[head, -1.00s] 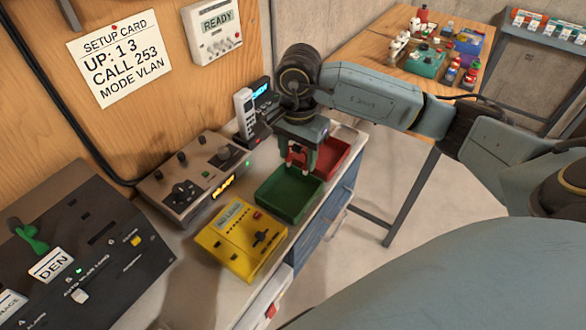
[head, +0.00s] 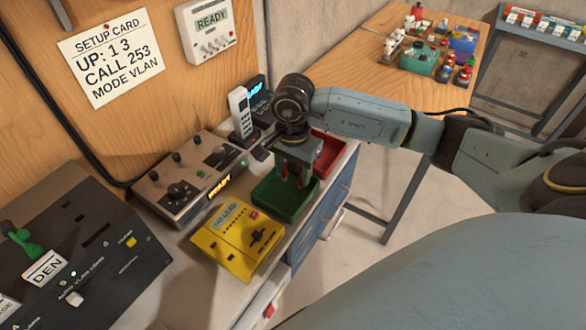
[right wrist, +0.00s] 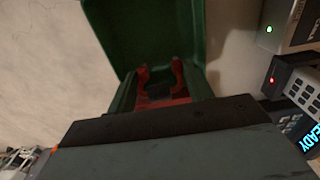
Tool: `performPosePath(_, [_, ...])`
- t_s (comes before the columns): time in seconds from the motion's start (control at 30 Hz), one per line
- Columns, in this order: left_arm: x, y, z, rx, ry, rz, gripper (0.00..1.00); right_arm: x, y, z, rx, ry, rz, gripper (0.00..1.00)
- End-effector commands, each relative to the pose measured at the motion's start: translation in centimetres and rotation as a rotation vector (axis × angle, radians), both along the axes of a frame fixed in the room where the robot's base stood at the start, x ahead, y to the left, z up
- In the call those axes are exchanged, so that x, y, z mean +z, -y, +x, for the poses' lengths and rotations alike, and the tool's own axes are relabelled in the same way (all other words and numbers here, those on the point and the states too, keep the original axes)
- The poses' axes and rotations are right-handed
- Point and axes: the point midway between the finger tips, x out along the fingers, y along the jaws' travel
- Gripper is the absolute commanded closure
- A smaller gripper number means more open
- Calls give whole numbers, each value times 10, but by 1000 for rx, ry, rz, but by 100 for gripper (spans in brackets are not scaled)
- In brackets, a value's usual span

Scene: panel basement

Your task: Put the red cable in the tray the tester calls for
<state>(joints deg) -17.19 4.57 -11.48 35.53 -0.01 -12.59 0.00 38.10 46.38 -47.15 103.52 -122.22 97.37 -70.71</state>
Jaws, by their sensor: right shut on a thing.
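My right gripper (head: 296,178) is over the green tray (head: 278,209), pointing down, its tips at or just above the tray's inside. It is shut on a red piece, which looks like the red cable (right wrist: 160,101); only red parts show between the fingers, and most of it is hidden. The green tray also shows in the right wrist view (right wrist: 145,30), its floor bare there. The red tray (head: 332,158) stands right behind it, partly hidden by my arm. The yellow tester (head: 225,257) stands in front of the green tray, its display reading "NO LEAD". My left gripper is out of view.
A grey-brown box with knobs (head: 170,205) and a white handset (head: 239,112) stand left of the trays. A dark panel marked "DEN" (head: 110,265) fills the lower left. A setup card (head: 112,58) reads "CALL 253". A wooden table (head: 365,65) stands behind.

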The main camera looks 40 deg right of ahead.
Motion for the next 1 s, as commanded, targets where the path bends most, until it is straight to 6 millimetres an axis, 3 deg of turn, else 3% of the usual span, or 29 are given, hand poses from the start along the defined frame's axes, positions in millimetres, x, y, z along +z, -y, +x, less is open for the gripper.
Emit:
performPosePath(0.27, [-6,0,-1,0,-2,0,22,-5,0,0,0,0,0,70])
performPosePath(0.3, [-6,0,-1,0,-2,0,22,-5,0,0,0,0,0,44])
performPosePath(0.43, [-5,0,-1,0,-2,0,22,-5,0,0,0,0,0,27])
performPosePath(0.77, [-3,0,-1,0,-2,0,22,-3,0,0,0,-1,0,27])
performPosePath(0.97, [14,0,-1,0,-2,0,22,12,0,0,0,-1,1,27])
performPosePath(1.0, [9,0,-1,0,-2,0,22,20,0,2,1,6,0,27])
